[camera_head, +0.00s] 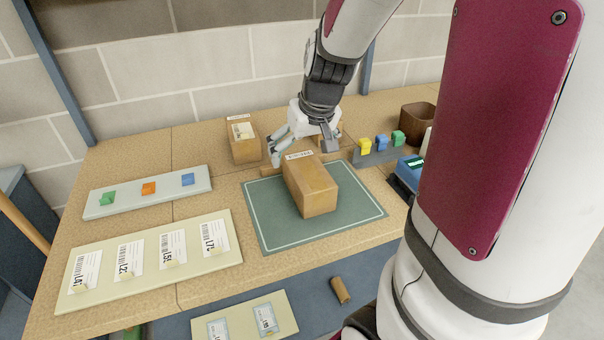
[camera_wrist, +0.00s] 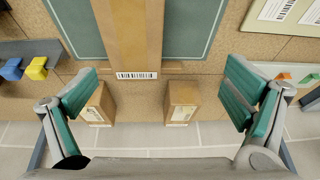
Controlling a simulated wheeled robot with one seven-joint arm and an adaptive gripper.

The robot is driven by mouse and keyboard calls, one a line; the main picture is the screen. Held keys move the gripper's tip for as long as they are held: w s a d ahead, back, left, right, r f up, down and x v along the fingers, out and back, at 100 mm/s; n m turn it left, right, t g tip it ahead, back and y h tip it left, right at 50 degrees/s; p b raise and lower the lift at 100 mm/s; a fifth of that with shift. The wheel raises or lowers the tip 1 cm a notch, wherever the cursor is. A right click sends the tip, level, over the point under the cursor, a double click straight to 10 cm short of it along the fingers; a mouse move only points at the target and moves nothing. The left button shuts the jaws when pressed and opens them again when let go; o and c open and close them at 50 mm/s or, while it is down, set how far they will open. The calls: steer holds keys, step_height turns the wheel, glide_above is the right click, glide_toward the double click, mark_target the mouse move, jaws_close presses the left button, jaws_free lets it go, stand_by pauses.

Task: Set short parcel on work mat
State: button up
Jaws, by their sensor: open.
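A brown parcel (camera_head: 310,187) with a white label at its far end rests on the green work mat (camera_head: 274,237). In the wrist view the parcel (camera_wrist: 135,40) overlaps the mat's edge (camera_wrist: 203,50). A smaller brown box (camera_head: 244,151) stands at the back, left of the mat; it also shows in the wrist view (camera_wrist: 181,97). Another brown box (camera_wrist: 98,106) is mostly hidden behind my gripper in the head view. I cannot tell for certain which is the short parcel. My gripper (camera_head: 303,148) is open and empty, fingers spread, just beyond the parcel's labelled end.
Left are a pale tray (camera_head: 150,200) with coloured blocks and a board (camera_head: 151,262) of barcode labels. Right are a grey rack (camera_head: 377,155) with coloured blocks, a brown container (camera_head: 418,120) and a blue-black device (camera_head: 407,175). A brown cylinder (camera_head: 340,290) lies below the table's front edge.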

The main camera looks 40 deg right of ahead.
steer(key=s+a+r+n, duration=0.1)
steer(key=s+a+r, duration=0.4)
steer(key=s+a, duration=0.2)
steer(key=s+a+r+n, duration=0.2)
steer(key=s+a+r, duration=0.3)
steer(key=s, duration=0.6)
steer(key=a, duration=0.2)
steer(key=shift+a+y, duration=0.3)
